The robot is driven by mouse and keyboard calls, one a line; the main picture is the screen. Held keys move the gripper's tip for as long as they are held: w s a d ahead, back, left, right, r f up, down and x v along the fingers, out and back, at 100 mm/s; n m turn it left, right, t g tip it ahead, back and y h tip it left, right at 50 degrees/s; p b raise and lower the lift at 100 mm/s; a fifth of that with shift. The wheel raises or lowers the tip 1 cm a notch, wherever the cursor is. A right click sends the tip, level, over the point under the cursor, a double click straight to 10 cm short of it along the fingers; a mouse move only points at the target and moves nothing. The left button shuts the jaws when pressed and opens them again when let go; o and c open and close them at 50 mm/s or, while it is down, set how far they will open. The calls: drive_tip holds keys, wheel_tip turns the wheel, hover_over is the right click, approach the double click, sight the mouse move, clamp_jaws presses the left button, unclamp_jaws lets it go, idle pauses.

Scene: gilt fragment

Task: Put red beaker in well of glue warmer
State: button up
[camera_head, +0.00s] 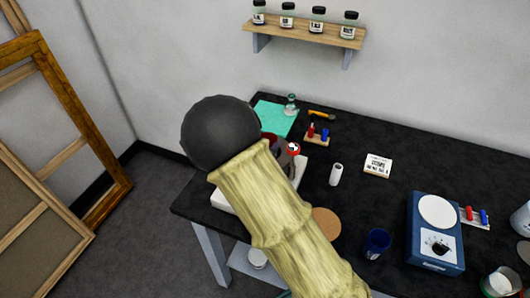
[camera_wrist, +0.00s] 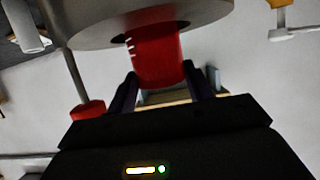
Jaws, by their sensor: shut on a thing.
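The red beaker (camera_wrist: 158,58), with white marks on its side, is between the two dark fingers of my gripper (camera_wrist: 162,84) in the wrist view. My gripper is shut on it. The beaker's far end overlaps a dark opening in a round grey plate (camera_wrist: 215,14), which looks like the glue warmer's well. I cannot tell how deep the beaker sits in it. In the head view a white body (camera_head: 228,201), likely the glue warmer, shows around my arm at the bench's left end. A bit of dark red (camera_head: 268,138) shows behind my arm, which hides most of the gripper area.
On the black bench (camera_head: 395,150) stand a white cylinder (camera_head: 336,174), a lettered block (camera_head: 378,166), a cork disc (camera_head: 326,222), a dark blue cup (camera_head: 377,242) and a blue device with a round plate (camera_head: 435,240). A teal mat (camera_head: 274,117) lies behind. A bottle shelf (camera_head: 305,33) hangs above.

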drive_tip(key=shift+f, duration=1.85)
drive_tip(key=shift+f, duration=0.2)
drive_tip(key=o, duration=0.7)
drive_tip(key=shift+r, duration=0.2)
drive_tip(key=b+v, duration=0.1)
drive_tip(key=v, duration=1.1)
